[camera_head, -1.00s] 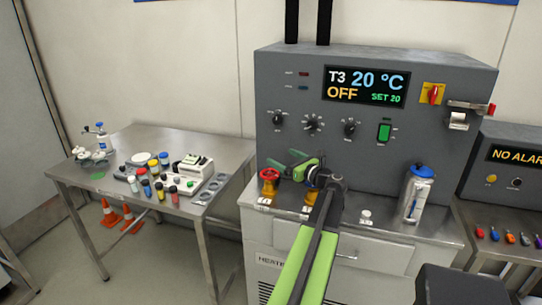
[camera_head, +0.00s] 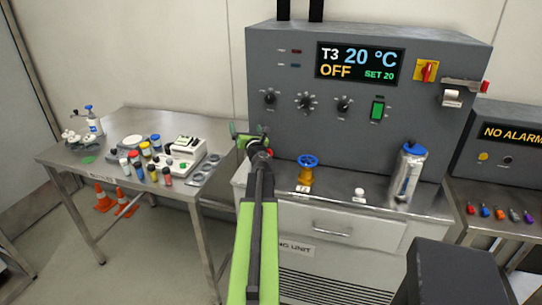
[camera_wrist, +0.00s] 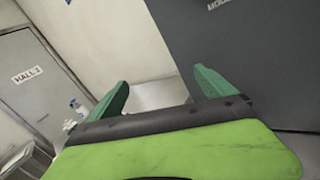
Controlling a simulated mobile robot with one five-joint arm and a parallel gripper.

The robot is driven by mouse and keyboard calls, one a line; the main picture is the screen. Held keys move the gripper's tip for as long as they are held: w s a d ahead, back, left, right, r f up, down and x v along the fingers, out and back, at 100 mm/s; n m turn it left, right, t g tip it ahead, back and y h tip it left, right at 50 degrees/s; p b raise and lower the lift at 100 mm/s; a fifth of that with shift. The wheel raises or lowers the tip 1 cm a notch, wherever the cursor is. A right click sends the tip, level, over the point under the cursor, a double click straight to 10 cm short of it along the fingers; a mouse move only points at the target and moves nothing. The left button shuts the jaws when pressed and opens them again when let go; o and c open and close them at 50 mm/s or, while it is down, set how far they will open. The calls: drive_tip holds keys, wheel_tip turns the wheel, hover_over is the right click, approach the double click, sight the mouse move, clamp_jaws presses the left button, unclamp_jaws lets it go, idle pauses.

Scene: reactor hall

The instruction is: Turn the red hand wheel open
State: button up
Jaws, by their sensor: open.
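The red hand wheel (camera_head: 269,152) sits at the left of the heating unit's steel ledge. In the head view my arm and gripper hide nearly all of it; only a small red part shows to the right of my wrist. My gripper (camera_head: 246,131) is open, with its green fingers apart at the unit's front left edge. The wrist view shows both fingers (camera_wrist: 160,80) spread with nothing between them, and no wheel in sight. I cannot tell the gap between gripper and wheel.
A blue hand wheel (camera_head: 308,161) on a yellow body stands to the right, then a small white knob (camera_head: 360,193) and a blue-capped flask (camera_head: 408,172). The unit's grey panel (camera_head: 350,120) rises behind. A steel table (camera_head: 120,178) with bottles stands left.

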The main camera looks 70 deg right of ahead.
drive_tip(key=w+a+f+m+g+h+b, duration=0.2)
drive_tip(key=w+a+f+m+g, duration=0.3)
drive_tip(key=w, duration=0.2)
drive_tip(key=s+a+f+m+g+b, duration=0.1)
drive_tip(key=a+g, duration=0.1)
drive_tip(key=g, duration=0.1)
drive_tip(key=s+a+f+m+g+b, duration=0.1)
drive_tip(key=s+a+f+g+b, duration=0.1)
drive_tip(key=g, duration=0.1)
drive_tip(key=s+a+f+m+g+b, duration=0.1)
drive_tip(key=s+a+f+g+b, duration=0.1)
drive_tip(key=g, duration=0.2)
drive_tip(key=shift+s+a+f, duration=0.2)
drive_tip(key=s+a+m+g, duration=0.2)
drive_tip(key=s+a+g, duration=0.1)
drive_tip(key=a+g, duration=0.1)
drive_tip(key=shift+y, duration=0.3)
drive_tip(key=x, duration=1.7)
drive_tip(key=shift+s+d+r+b, duration=0.3)
drive_tip(key=shift+s+r+b, duration=0.05)
drive_tip(key=shift+r+b, duration=0.05)
drive_tip(key=shift+c, duration=0.3)
